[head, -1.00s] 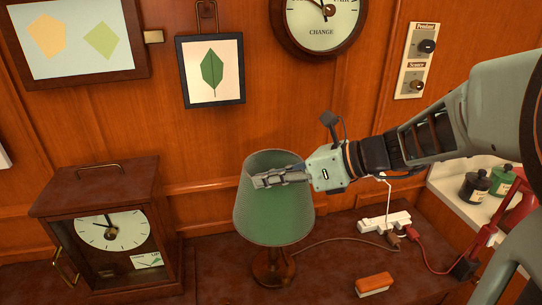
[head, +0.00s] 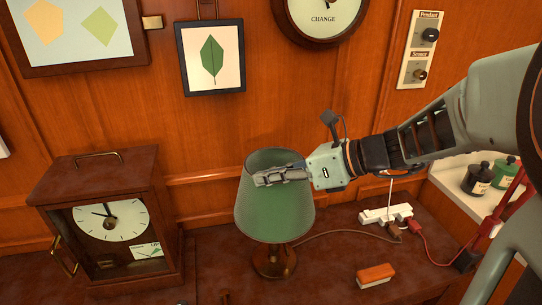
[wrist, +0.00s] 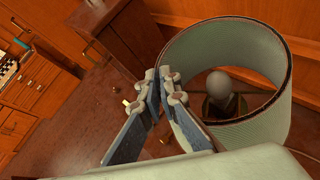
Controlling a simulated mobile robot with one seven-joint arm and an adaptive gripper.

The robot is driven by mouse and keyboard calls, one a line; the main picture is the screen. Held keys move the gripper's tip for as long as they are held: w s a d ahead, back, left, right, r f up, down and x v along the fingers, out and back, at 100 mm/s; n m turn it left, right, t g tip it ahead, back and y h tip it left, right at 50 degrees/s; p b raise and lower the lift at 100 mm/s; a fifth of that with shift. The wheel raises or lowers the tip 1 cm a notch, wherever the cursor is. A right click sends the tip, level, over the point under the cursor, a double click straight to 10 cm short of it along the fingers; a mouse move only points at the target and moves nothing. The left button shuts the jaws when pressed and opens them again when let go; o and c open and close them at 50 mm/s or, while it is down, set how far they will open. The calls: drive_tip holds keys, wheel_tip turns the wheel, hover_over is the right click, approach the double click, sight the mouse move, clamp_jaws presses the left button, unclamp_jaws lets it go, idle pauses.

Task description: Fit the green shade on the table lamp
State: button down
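The green shade (head: 275,205) hangs around the top of the table lamp in the head view, roughly upright and open at the top. The lamp's wooden base and stem (head: 272,263) show below it. In the wrist view the shade (wrist: 262,115) fills the right side, with the pale bulb (wrist: 218,84) visible inside it. My gripper (head: 258,180) is at the shade's upper rim. In the wrist view its fingertips (wrist: 163,82) are close together, pinching the rim's left edge. Whether the shade rests on the lamp's holder is hidden.
A wooden cased clock (head: 112,222) stands to the left. A white power strip (head: 386,214), cables and an orange block (head: 375,275) lie to the right. Dark and green bottles (head: 478,178) stand on a pale shelf at the far right. The panelled wall is close behind.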

drive_tip(key=shift+f, duration=0.3)
drive_tip(key=c, duration=2.1)
unclamp_jaws()
drive_tip(key=v, duration=1.2)
drive_tip(key=shift+s, duration=0.1)
